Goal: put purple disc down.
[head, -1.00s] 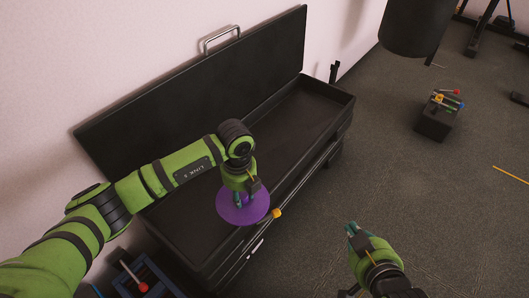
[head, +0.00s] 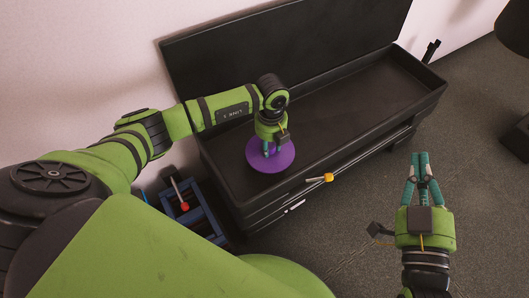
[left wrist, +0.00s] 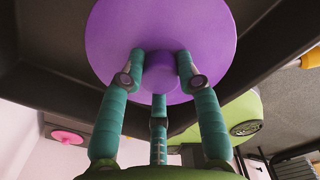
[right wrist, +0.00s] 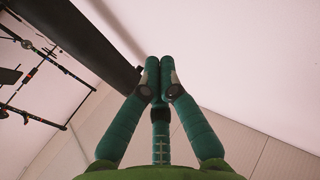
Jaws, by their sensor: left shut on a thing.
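The purple disc (head: 284,160) is a round plate with a short hub. In the head view it is over the near left end of the open black chest (head: 238,196). My left gripper (head: 270,149) is above it with its teal fingers shut on the hub. The left wrist view also shows the disc (left wrist: 215,30) and the fingers (left wrist: 160,80) around its hub. I cannot tell whether the disc touches the chest floor. My right gripper (head: 421,160) is empty, out to the right of the chest, with its fingertips close together; they meet in the right wrist view (right wrist: 160,70).
The chest's raised lid (head: 270,60) leans by the wall behind. A red-tipped tool (head: 183,203) lies in a blue rack (head: 205,215) left of the chest. A yellow-and-red handled item (head: 327,178) is at the chest's front. The chest's right part is empty.

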